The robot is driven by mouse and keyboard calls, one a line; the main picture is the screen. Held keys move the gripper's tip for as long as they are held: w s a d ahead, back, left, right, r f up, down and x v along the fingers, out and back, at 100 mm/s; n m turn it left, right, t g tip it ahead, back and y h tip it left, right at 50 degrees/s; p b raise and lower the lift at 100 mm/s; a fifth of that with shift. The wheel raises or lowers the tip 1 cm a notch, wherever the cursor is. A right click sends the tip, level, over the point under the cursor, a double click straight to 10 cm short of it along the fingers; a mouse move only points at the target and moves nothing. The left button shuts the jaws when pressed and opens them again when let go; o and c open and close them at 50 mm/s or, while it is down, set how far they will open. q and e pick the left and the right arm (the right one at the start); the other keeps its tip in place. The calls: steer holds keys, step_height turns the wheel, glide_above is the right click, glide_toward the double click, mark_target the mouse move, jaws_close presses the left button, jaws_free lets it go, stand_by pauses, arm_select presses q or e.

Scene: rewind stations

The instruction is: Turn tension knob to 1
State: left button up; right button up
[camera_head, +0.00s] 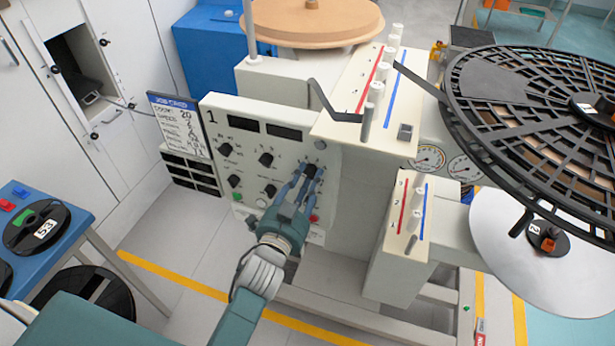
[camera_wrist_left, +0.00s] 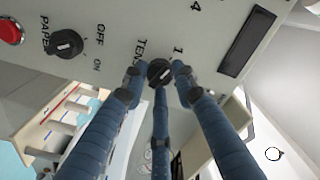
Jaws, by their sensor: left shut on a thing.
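The tension knob (camera_wrist_left: 159,70) is a small dark round knob on the pale control panel (camera_wrist_left: 112,20), beside lettering that starts "TEN". A "1" and a "4" are printed near it. My left gripper (camera_wrist_left: 158,72) is shut on this knob, with its blue fingers around it. In the head view my left gripper (camera_head: 312,168) reaches up to the right part of the panel (camera_head: 222,113), and its fingers partly hide the knob. I cannot tell where the knob points. My right gripper is in neither view.
A PAPER OFF/ON knob (camera_wrist_left: 66,43) and a red button (camera_wrist_left: 10,32) sit near the tension knob. Other black knobs (camera_head: 266,159) are on the panel's left. A job card (camera_head: 180,122) hangs beside it. A large black reel (camera_head: 540,110) stands at right.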

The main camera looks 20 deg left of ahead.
arm_select(q)
steer(key=shift+o, duration=0.2)
steer(key=shift+r+n, duration=0.3)
steer(key=o, duration=1)
steer(key=shift+o, duration=0.5)
steer(key=shift+f, duration=0.1)
steer(key=shift+f, duration=0.1)
steer(key=shift+s, duration=0.35)
steer(key=s, duration=1.1)
steer(key=shift+s+a, duration=0.15)
steer(key=shift+a, duration=0.1)
